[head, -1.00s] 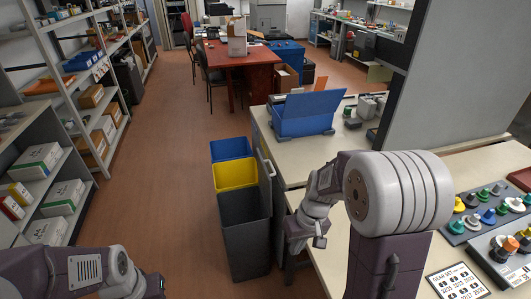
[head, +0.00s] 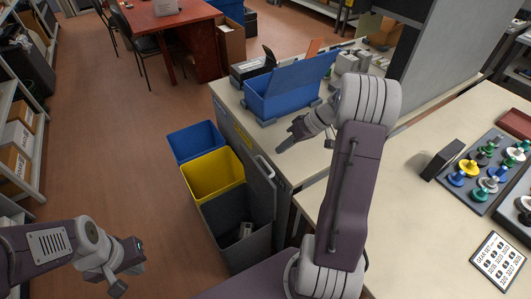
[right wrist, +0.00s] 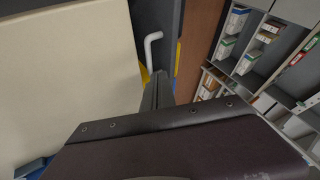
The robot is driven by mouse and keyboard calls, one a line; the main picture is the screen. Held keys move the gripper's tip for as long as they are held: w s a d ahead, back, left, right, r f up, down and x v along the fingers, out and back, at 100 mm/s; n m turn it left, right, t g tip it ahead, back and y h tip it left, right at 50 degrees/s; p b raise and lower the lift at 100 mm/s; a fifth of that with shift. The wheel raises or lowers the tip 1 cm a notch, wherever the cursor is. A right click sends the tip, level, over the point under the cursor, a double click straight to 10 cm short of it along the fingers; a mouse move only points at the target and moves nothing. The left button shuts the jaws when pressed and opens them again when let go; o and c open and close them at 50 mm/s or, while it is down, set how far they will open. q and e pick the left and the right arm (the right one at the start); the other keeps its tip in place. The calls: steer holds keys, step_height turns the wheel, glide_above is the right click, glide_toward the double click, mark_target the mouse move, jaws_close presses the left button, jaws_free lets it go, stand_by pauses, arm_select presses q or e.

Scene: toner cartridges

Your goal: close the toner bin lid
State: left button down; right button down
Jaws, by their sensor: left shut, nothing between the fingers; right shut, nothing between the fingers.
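A blue bin (head: 268,104) stands on the worktop in the head view, its blue lid (head: 312,78) tilted up and open. A small patch of blue shows at the lower left of the right wrist view (right wrist: 35,168). My right gripper (head: 287,143) is shut and empty, just in front of the blue bin near the worktop's front edge, and apart from it. Its shut fingers also show in the right wrist view (right wrist: 158,90). My left gripper (head: 126,272) is shut and empty, low at the left over the floor.
Open blue (head: 196,140), yellow (head: 213,176) and grey (head: 228,213) floor bins stand left of the worktop. A grey panel with a white handle (head: 264,166) stands beside them. Grey boxes (head: 353,60) sit behind the blue bin. A gear tray (head: 480,185) lies at right.

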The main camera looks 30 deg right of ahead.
mark_target(265, 161)
steer(key=x, duration=1)
